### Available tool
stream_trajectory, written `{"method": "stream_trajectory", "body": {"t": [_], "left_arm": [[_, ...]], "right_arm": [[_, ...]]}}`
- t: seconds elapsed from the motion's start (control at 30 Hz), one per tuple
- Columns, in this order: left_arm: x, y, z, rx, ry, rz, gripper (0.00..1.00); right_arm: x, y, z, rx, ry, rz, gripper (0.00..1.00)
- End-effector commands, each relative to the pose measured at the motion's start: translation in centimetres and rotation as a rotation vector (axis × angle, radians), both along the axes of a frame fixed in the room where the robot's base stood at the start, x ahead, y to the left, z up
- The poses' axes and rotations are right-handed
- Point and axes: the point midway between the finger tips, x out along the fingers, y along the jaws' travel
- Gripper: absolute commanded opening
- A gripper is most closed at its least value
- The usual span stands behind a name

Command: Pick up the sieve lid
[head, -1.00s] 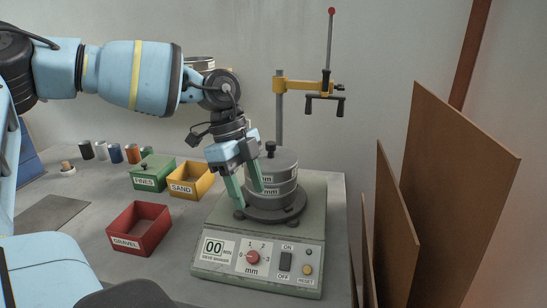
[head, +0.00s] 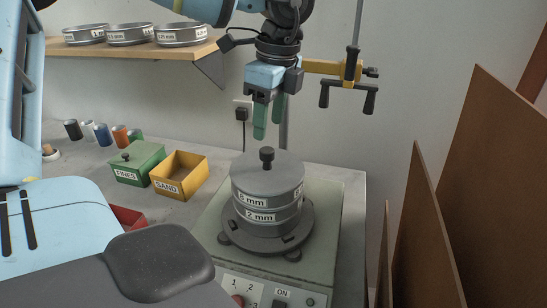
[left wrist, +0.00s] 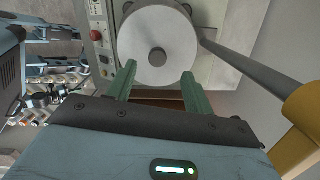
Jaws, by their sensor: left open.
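The sieve lid (head: 262,176) is a grey disc with a dark knob (head: 267,155) on top. My left gripper (head: 269,118) is open and empty, fingers pointing down, above the lid. In the left wrist view its green fingers (left wrist: 157,78) lie apart, with the knob just beyond and between their tips. My right gripper is not seen.
A post with a yellow clamp (head: 335,68) stands behind the shaker. Brown boards (head: 490,190) lean at the right. A green FINES box (head: 138,163) and yellow SAND box (head: 180,176) stand at left. A shelf (head: 150,47) with several sieves hangs on the wall.

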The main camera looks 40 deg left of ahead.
Motion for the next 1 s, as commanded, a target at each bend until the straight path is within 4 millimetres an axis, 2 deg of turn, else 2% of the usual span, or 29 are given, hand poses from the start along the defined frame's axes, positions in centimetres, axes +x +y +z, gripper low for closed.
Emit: {"method": "stream_trajectory", "body": {"t": [0.2,0.47,0.67,1.0], "left_arm": [[0.0,0.0,-0.1,0.001,0.000,0.001,0.52],[-0.1,0.2,-2.3,0.000,0.000,0.000,0.52],[-0.1,0.3,-2.8,0.001,0.001,0.001,0.52],[-0.2,0.3,-6.5,-0.001,0.000,0.000,0.52]], "right_arm": [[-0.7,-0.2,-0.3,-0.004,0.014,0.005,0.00],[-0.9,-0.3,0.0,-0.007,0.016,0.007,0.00],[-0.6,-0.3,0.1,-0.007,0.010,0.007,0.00],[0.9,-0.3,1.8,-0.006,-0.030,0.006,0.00]]}}
